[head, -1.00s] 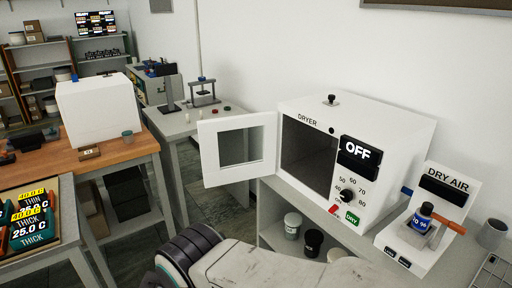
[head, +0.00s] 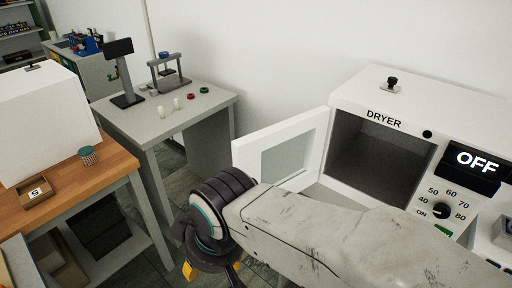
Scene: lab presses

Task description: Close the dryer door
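The dryer (head: 384,123) is a white box on the right in the head view, with a display reading OFF and a dial. Its door (head: 281,148), white with a grey window, hangs open to the left of the dark chamber. The lower part of the door is hidden behind my arm. My gripper (head: 215,270) is at the bottom of the view, below and left of the door. Only a dark part with a yellow-orange piece shows, and its fingers are mostly hidden or cut off. I cannot tell if it touches anything.
A grey table (head: 158,125) behind on the left holds a stand, a small press and several small pieces. A wooden-topped bench (head: 110,170) at the left carries a white box (head: 42,122). Floor shows between the table and the dryer.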

